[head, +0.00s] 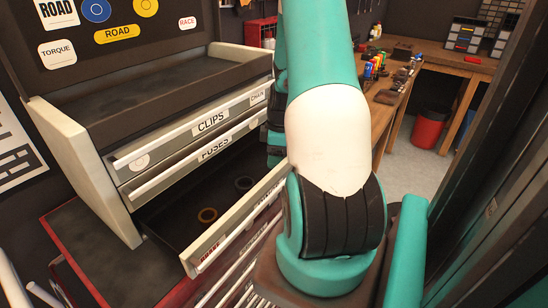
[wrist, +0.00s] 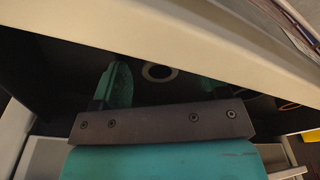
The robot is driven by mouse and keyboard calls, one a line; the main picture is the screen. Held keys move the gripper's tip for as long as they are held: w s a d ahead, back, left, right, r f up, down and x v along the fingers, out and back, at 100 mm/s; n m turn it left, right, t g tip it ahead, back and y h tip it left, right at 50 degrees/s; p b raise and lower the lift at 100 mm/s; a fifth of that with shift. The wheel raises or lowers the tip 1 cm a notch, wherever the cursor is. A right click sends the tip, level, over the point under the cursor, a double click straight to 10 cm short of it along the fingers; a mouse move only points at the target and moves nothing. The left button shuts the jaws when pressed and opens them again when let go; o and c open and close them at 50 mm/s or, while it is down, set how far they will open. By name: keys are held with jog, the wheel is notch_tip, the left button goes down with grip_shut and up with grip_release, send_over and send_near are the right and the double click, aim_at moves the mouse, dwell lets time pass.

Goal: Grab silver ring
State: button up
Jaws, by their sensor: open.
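A grey, silver-looking ring (wrist: 159,72) lies flat on the dark drawer floor in the wrist view. It also shows as a dark ring in the head view (head: 244,183), toward the back of the open drawer (head: 160,212). My gripper (wrist: 164,82) is open and empty, with one teal finger left of the ring and the other to its right. I cannot tell how high the fingers are above the drawer floor. The ring is not held. In the head view my arm hides the gripper.
An orange-bronze ring (head: 207,215) lies nearer the drawer front; it shows at the right in the wrist view (wrist: 288,104). Closed CLIPS (head: 205,125) and FUSES (head: 200,160) drawers are above. A pale edge (wrist: 150,40) crosses the wrist view close to the fingers.

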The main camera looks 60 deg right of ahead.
jog(key=c, duration=1)
jog(key=shift+c, duration=0.2)
